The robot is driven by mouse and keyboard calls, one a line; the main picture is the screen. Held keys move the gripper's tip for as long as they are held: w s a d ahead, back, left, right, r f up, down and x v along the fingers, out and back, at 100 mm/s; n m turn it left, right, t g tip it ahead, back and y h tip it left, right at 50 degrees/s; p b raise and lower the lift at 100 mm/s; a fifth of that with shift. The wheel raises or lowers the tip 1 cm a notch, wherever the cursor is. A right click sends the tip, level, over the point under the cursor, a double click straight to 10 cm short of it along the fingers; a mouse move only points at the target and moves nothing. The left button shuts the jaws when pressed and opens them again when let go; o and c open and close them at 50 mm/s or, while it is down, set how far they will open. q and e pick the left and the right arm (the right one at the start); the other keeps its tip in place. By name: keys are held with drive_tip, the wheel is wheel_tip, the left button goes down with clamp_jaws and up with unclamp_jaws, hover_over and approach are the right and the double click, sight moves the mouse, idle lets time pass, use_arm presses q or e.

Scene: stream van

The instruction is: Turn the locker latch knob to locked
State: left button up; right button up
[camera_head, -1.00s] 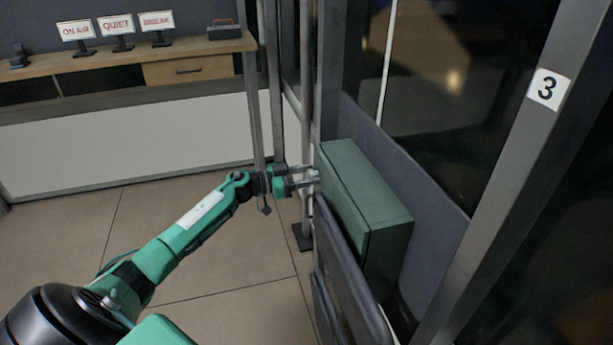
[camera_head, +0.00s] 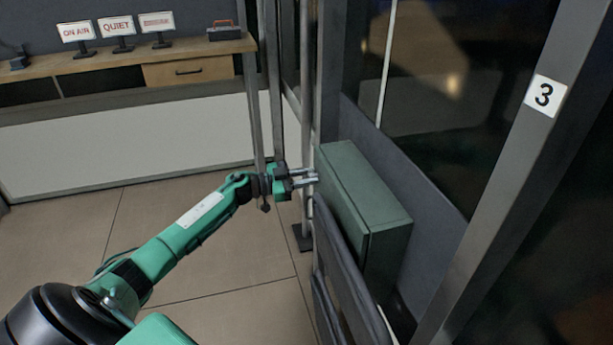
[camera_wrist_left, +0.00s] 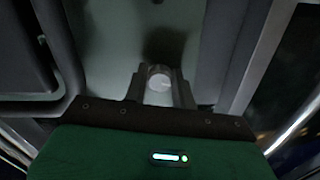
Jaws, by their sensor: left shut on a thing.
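The green locker (camera_head: 362,190) stands against the wall right of centre in the head view. My left gripper (camera_head: 314,175) reaches its left-facing front near the far upper end. In the left wrist view a round, pale grey knob (camera_wrist_left: 159,84) sits between the fingertips of my left gripper (camera_wrist_left: 160,92), with the green locker door (camera_wrist_left: 140,30) behind it. The gripper is shut on the knob. In the head view the fingers largely hide the knob. I cannot read which position the knob points to. My right gripper is not in view.
A dark chair-like frame (camera_head: 345,270) stands close in front of the locker's lower part. Metal posts (camera_head: 306,120) rise just beyond the gripper. A wooden desk (camera_head: 130,70) with lit signs is at the back left. The floor (camera_head: 230,260) beside the arm is clear.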

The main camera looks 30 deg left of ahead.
use_arm(q)
drive_tip(key=shift+m, duration=1.9)
drive_tip(key=m, duration=0.3)
drive_tip(key=shift+m, duration=0.3)
drive_tip(key=shift+m+b, duration=0.5)
drive_tip(key=shift+m, duration=0.4)
drive_tip(key=m+b, duration=0.1)
drive_tip(key=m, duration=0.3)
drive_tip(key=shift+f+b, duration=0.1)
drive_tip(key=shift+b, duration=0.3)
drive_tip(key=shift+m+b, duration=0.55)
drive_tip(key=shift+m, duration=0.75)
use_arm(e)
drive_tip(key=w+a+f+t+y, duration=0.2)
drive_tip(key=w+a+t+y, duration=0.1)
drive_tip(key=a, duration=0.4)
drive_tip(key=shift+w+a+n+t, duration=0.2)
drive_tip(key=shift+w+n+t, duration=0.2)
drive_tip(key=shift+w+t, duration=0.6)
